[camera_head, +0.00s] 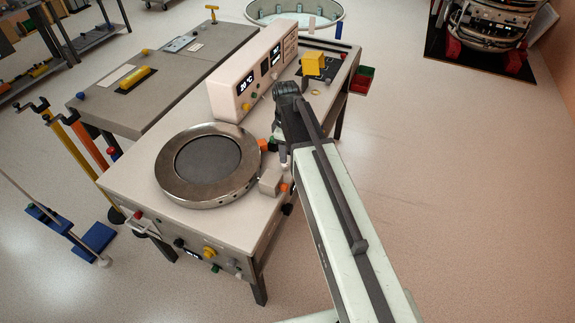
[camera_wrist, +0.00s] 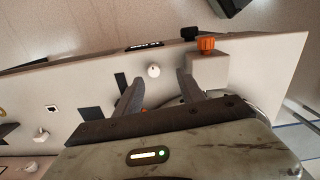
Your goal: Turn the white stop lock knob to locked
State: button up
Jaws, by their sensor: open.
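A small round white knob (camera_wrist: 153,71) stands on the pale bench panel in the wrist view. My gripper (camera_wrist: 158,78) is open, with one finger on each side of the knob and a gap to each. The knob's pointer and any locked mark are too small to read. In the head view my gripper (camera_head: 282,155) is over the right side of the bench, beside the round metal plate; the knob cannot be made out there.
An orange knob (camera_wrist: 206,45) on a pale block stands close to my right finger. Another white knob (camera_wrist: 40,135) is at the lower left. In the head view, the round metal plate (camera_head: 207,160) and the control box (camera_head: 254,75) take up much of the bench (camera_head: 125,180).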

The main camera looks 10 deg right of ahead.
aim_at(285, 166)
jog(key=shift+w+f+n, duration=0.2)
jog(key=shift+w+n, duration=0.8)
jog(key=shift+w, duration=0.05)
jog(key=shift+s+f+b, duration=0.1)
jog(key=shift+f+b, duration=0.15)
jog(key=shift+b, duration=0.05)
notch_tip(285, 166, down, 8)
jog(key=b, duration=0.7)
jog(key=shift+r, duration=0.25)
jog(key=shift+s, duration=0.1)
jog(key=shift+r, duration=0.15)
